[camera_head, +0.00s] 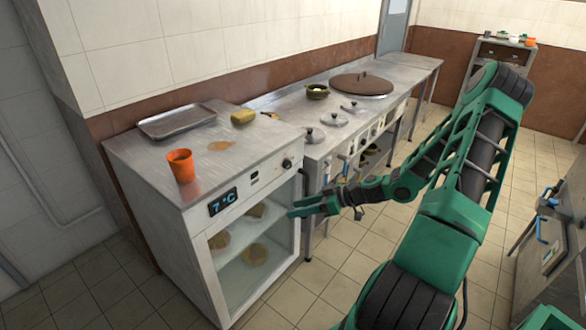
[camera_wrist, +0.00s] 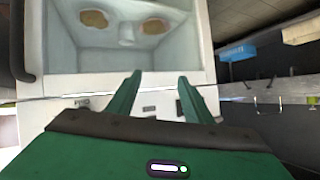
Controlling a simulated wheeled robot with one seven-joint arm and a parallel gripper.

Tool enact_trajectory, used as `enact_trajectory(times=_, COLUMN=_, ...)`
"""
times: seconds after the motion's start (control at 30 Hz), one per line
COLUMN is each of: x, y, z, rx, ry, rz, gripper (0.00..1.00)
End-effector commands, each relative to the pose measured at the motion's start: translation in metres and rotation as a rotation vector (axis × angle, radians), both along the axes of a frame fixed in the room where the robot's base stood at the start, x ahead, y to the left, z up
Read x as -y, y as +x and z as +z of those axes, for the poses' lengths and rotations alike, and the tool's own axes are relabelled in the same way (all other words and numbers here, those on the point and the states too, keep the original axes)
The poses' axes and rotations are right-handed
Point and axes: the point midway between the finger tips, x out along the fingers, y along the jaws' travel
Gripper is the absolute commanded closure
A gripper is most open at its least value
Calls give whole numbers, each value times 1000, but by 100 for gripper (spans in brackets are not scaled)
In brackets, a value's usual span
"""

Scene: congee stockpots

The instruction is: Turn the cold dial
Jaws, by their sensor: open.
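The cold unit (camera_head: 150,175) is a steel-topped cabinet with a glass front, and its display (camera_head: 222,201) reads 7 °C. A small black dial (camera_head: 287,164) sits at the right end of its front panel. My gripper (camera_head: 291,208) is open and empty, in front of the glass, below the dial and apart from it. In the wrist view my two fingers (camera_wrist: 160,76) are spread before the cabinet's pale front panel (camera_wrist: 110,100), with the lit interior above. I cannot make out the dial in the wrist view.
A stove counter (camera_head: 335,145) with knobs and a lidded pot (camera_head: 361,86) adjoins on the right. Tiled floor (camera_head: 315,275) is open in front.

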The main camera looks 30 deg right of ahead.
Motion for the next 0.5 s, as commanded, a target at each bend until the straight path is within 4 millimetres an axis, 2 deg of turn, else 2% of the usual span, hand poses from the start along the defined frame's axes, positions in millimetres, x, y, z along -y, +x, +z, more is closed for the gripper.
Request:
enact_trajectory(times=0.1, x=22, y=23, z=8, rx=168, ry=49, rz=-94, gripper=53)
enact_trajectory(times=0.23, x=52, y=43, z=23, rx=331, ry=69, rz=-207, gripper=53)
enact_trajectory(times=0.4, x=90, y=55, z=38, rx=474, ry=74, rz=-335, gripper=53)
enact_trajectory(times=0.5, x=104, y=57, z=43, rx=520, ry=69, rz=-380, gripper=53)
